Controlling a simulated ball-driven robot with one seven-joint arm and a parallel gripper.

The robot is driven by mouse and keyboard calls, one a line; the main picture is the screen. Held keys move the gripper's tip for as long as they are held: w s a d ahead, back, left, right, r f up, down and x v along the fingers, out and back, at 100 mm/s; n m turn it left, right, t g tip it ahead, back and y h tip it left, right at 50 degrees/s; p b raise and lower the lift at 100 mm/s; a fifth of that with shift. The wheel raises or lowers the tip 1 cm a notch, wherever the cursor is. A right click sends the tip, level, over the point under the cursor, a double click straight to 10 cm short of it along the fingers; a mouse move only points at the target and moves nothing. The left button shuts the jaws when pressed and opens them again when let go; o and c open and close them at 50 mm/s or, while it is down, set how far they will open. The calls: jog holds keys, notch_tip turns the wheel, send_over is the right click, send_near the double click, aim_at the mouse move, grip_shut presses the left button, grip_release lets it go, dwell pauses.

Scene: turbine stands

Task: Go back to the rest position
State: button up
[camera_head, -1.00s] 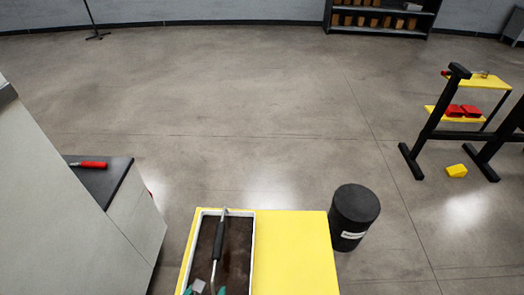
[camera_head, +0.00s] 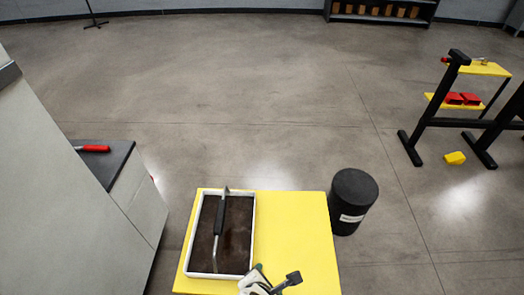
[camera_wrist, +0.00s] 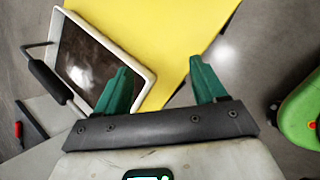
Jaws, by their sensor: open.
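My gripper (camera_wrist: 160,65) is open and empty in the wrist view, its two green fingers spread apart. In the head view, part of my gripper or wrist shows at the bottom, by the near edge of the yellow table (camera_head: 300,230), right of the tray; its fingers are not clear there. The white-rimmed tray (camera_head: 215,275) with a dark bottom sits on the table's left side. The tray rim (camera_wrist: 130,52) and tool handle (camera_wrist: 47,82) also show in the wrist view.
A black bin (camera_head: 350,198) stands right of the table. A counter (camera_head: 112,165) with a red-handled tool (camera_head: 93,149) is at left. Black stands (camera_head: 436,110) and a yellow block (camera_head: 455,158) on the floor are at right. The floor beyond the table is clear.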

jog(key=s+d+f+m+g+b, duration=0.1)
jog(key=s+d+m+g, duration=0.15)
jog(key=d+m, duration=0.55)
jog(key=s+d+f+m+g+b, duration=0.15)
jog(key=s+d+m, duration=0.35)
jog(key=d, duration=0.5)
jog(key=s+d+r+m+g+y+b, duration=0.1)
jog(key=s+d+m, duration=0.7)
jog(key=m, duration=0.5)
jog(key=shift+s+d+r+y, duration=0.15)
jog(key=shift+s+r+y, duration=0.2)
jog(key=shift+s, duration=0.25)
